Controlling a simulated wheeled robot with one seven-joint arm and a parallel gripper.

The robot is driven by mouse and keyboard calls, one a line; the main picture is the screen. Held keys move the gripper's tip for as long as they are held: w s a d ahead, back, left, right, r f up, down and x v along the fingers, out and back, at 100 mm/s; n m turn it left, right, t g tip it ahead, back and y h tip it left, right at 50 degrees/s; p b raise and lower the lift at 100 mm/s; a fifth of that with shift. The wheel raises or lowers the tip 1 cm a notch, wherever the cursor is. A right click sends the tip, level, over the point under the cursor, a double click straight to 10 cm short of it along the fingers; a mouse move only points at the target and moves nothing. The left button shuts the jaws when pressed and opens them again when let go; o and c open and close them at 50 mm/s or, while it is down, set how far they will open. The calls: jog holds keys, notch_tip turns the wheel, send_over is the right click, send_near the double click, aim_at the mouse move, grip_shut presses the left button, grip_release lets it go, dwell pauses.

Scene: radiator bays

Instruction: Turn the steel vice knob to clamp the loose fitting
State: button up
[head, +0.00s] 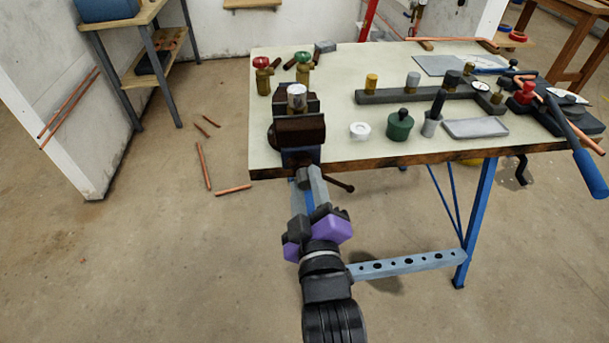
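The vice (298,130) is a dark brown and black block with a blue base, mounted at the bench's near left corner. A steel cylinder with a pale top (297,92) stands upright between its dark jaws; I cannot tell whether it is the loose fitting. A thin dark bar (339,183) sticks out below the vice to the right. No separate steel knob can be made out. My gripper (306,182), with purple and black parts behind it, reaches up to just below the vice front.
The pale bench top (345,85) has a dark front edge. Red-handled (262,72) and green-handled (302,66) valves stand behind the vice. A white ring (360,130) and green pot (399,125) stand to its right. Copper pipes (204,166) lie on the floor to the left.

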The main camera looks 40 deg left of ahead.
grip_shut()
